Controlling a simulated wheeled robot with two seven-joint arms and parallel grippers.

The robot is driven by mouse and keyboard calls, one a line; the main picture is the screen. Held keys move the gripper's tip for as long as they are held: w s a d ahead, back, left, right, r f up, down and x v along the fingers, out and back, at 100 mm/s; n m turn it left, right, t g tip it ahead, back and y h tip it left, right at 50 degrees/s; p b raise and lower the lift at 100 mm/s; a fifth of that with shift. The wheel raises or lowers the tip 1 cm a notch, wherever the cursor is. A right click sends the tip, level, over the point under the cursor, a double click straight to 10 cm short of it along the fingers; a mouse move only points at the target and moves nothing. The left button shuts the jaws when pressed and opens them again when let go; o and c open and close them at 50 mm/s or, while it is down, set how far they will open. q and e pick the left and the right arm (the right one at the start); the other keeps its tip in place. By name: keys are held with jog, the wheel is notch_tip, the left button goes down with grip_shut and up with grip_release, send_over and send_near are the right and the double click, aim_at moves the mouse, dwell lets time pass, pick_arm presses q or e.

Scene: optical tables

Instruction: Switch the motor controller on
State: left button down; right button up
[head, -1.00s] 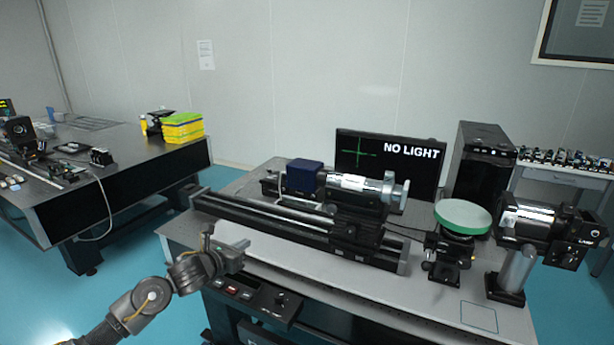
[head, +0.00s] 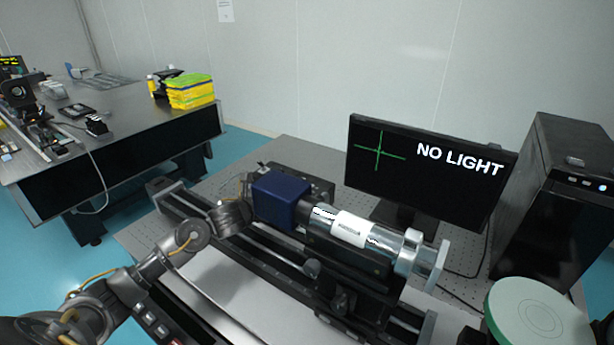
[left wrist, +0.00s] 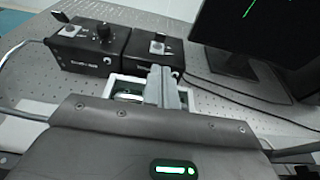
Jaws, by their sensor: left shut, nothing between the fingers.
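Two black control boxes stand side by side at the top of the left wrist view. The left box (left wrist: 88,50) has a round knob, a small switch on a light plate and small unreadable front lettering. The right box (left wrist: 150,50) also has a switch on a light plate. I cannot tell which one is the motor controller. My left gripper (left wrist: 161,76) is shut and empty, its fingertips pointing at the front of the right box; contact is unclear. In the head view the boxes (head: 318,185) are partly hidden behind a blue block. My right gripper is not in view.
The blue block (head: 279,200) and silver cylinder (head: 350,228) sit on a black rail beside my left arm. A monitor (head: 430,180) reading "NO LIGHT" and a black tower (head: 552,195) stand behind. A green-rimmed disc (head: 535,318) is at front right.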

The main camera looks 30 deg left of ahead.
pick_arm(q)
jog(key=shift+w, duration=0.35)
jog(key=shift+s+r, duration=0.1)
jog(key=shift+w, duration=0.35)
jog(key=p+x, duration=0.2)
jog(key=x, duration=0.6)
jog(key=shift+d+p, duration=0.1)
jog(key=shift+p, duration=0.3)
jog(key=shift+w+d+f, duration=0.1)
jog(key=shift+w+f, duration=0.15)
jog(key=shift+w, duration=0.45)
jog(key=shift+w+d, duration=0.1)
